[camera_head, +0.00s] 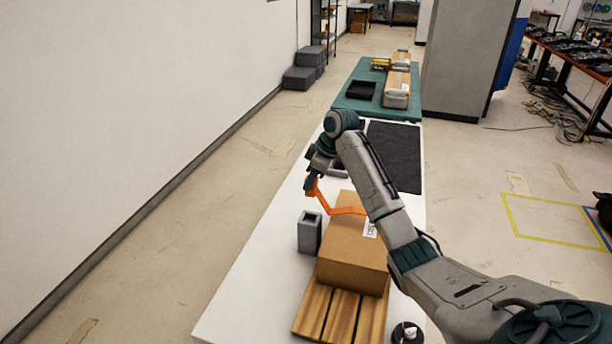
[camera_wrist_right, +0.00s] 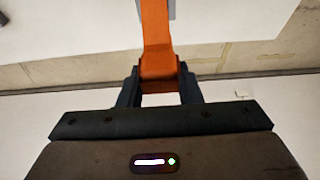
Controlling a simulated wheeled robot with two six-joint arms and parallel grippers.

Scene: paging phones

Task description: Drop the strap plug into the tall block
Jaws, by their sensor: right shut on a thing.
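The orange strap plug (camera_head: 322,196) is in the grip of my right gripper (camera_head: 312,183), above the white table. It also shows in the wrist view (camera_wrist_right: 157,40), clamped between the two dark fingers (camera_wrist_right: 160,88). In the head view its bent band runs right toward the cardboard box; whether it touches the box I cannot tell. The tall block (camera_head: 309,235) is a grey upright block with a dark opening in its top. It stands on the table just left of the box, nearer the camera than my gripper. My left gripper does not show.
A cardboard box (camera_head: 350,262) with a label sits on a wooden slatted pallet (camera_head: 325,314). A black mat (camera_head: 396,150) lies at the table's back right. A small dark round item (camera_head: 407,332) is at the near edge. The white table (camera_head: 262,262) is clear left of the block.

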